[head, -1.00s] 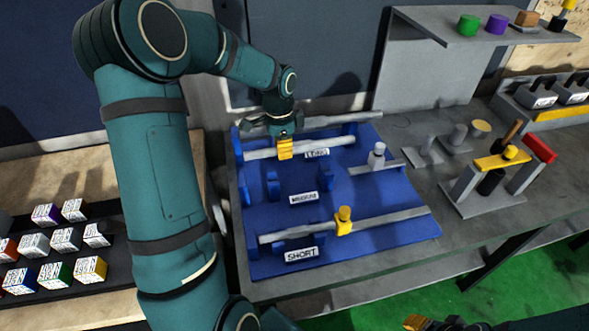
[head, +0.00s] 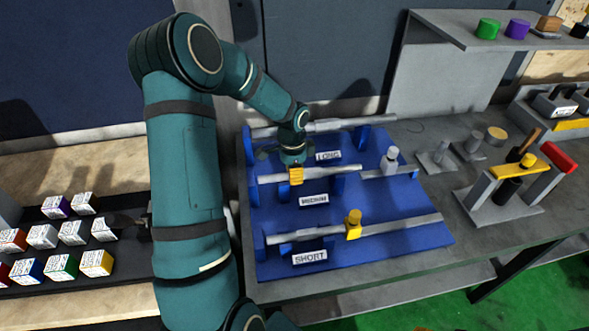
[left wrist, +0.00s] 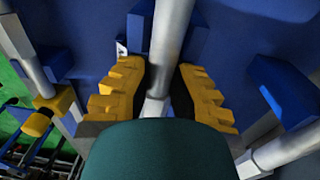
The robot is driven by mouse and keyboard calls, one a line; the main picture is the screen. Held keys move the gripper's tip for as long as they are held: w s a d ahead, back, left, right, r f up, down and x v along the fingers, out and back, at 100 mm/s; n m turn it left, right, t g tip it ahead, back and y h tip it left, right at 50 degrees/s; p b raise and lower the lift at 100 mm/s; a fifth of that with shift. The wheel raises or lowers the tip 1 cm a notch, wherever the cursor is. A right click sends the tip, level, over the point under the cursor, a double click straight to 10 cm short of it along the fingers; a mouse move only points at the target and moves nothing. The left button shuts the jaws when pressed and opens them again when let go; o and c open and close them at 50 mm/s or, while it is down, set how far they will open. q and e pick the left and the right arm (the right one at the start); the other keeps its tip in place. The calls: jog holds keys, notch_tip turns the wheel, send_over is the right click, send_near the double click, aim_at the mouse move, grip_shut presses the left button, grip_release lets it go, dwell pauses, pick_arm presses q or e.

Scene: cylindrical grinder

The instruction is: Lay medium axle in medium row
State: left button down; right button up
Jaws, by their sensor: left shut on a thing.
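My left gripper (head: 296,178) is shut on a grey axle (head: 335,169) and holds it lengthwise over the medium row of the blue rack (head: 410,192). The row's label, MEDIUM (head: 313,200), shows just in front. My right gripper does not show.
A longer axle (head: 345,124) lies in the long row behind. Another axle (head: 395,223) with a yellow collar (head: 354,222) lies in the short row in front. A stand (head: 500,205) is further right.

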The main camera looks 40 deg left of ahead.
pick_arm(q)
jog(key=c, duration=1)
grip_release()
jog(key=shift+s+r, duration=0.1)
jog(key=r, duration=0.4)
jog(key=r+p, duration=0.1)
jog(key=r, duration=0.7)
jog(key=shift+a+p, duration=0.3)
jog(key=shift+p, duration=0.1)
jog(key=shift+f, duration=0.1)
